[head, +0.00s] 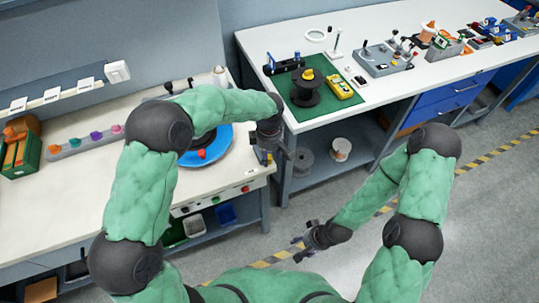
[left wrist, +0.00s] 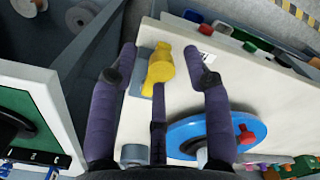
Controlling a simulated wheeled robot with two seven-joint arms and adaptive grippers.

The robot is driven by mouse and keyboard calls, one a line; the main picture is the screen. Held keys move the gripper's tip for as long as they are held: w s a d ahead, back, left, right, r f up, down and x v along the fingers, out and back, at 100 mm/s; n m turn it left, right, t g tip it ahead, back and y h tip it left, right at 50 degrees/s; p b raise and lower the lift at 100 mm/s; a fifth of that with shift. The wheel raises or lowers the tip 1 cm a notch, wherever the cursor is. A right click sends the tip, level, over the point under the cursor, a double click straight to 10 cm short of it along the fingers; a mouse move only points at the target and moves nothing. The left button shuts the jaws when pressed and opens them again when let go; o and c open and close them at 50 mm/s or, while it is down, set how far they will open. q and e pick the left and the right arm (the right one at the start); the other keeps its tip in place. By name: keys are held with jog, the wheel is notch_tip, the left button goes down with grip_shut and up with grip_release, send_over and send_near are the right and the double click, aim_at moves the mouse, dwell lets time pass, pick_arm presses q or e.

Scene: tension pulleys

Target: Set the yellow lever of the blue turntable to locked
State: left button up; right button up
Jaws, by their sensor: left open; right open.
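The blue turntable (head: 222,140) is a round disc with a red knob (head: 201,154) on the left bench. It also shows in the left wrist view (left wrist: 188,138), partly behind a finger. The yellow lever (left wrist: 160,68) sits on a small grey block near the bench edge, beside the disc. In the head view it is mostly hidden by my left gripper (head: 272,150). In the left wrist view my left gripper (left wrist: 160,52) is open, with its fingers around the lever and no clear contact. I cannot tell which setting the lever is in. My right gripper (head: 305,241) is open and empty, low over the floor.
A second white table (head: 390,82) stands to the right, with a green mat (head: 330,109) holding a black spool (head: 305,88). A gap separates it from the left bench (head: 70,205). Coloured knobs on a grey strip (head: 90,141) lie at the bench's back. Bins (head: 225,213) sit below.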

pick_arm(q)
notch_tip(320, 180, up, 11)
dwell(0.4)
jog(key=shift+r, duration=0.1)
dwell(0.3)
